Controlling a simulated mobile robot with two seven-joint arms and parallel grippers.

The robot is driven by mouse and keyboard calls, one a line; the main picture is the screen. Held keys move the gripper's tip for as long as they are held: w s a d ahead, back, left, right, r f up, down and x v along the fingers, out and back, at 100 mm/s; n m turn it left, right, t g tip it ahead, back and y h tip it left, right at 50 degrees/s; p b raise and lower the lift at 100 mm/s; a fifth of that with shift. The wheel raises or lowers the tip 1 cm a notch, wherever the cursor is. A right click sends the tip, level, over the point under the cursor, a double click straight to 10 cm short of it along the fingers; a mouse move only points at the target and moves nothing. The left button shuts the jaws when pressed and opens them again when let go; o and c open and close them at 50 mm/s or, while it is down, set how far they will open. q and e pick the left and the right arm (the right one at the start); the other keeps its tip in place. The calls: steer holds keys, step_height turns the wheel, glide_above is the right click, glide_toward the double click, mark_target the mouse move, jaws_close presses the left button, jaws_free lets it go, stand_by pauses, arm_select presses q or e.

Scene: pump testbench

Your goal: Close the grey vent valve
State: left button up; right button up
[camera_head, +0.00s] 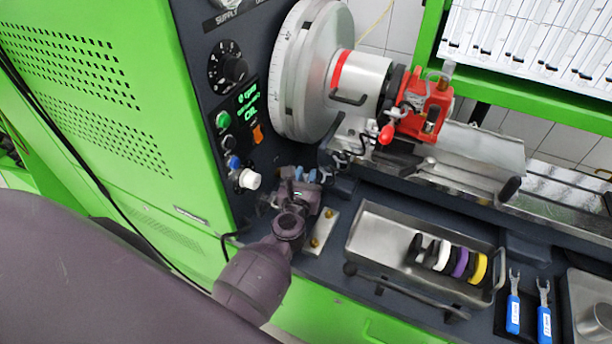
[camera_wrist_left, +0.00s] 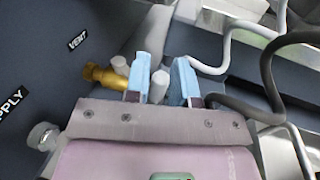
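The grey vent valve shows in the left wrist view as a brass fitting (camera_wrist_left: 103,75) with a pale grey piece (camera_wrist_left: 121,65) beside it, right of the VENT label (camera_wrist_left: 78,40). Another pale grey stub (camera_wrist_left: 158,88) stands between the two blue fingers of my left gripper (camera_wrist_left: 161,75). The left finger hides how these pieces join. The fingers are apart, and I cannot tell whether they touch the stub. In the head view my left gripper (camera_head: 304,176) is low at the panel's right edge, and it hides the valve there. My right gripper is out of view.
A white knob (camera_head: 249,179) and coloured buttons sit on the dark panel just left of the gripper. Hoses (camera_wrist_left: 262,60) curve close on its right. A metal tray (camera_head: 385,238) with coloured rings and blue wrenches (camera_head: 514,305) lie to the right.

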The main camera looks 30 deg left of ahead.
arm_select(q)
steer(key=shift+o, duration=1.4)
steer(key=shift+s, duration=0.1)
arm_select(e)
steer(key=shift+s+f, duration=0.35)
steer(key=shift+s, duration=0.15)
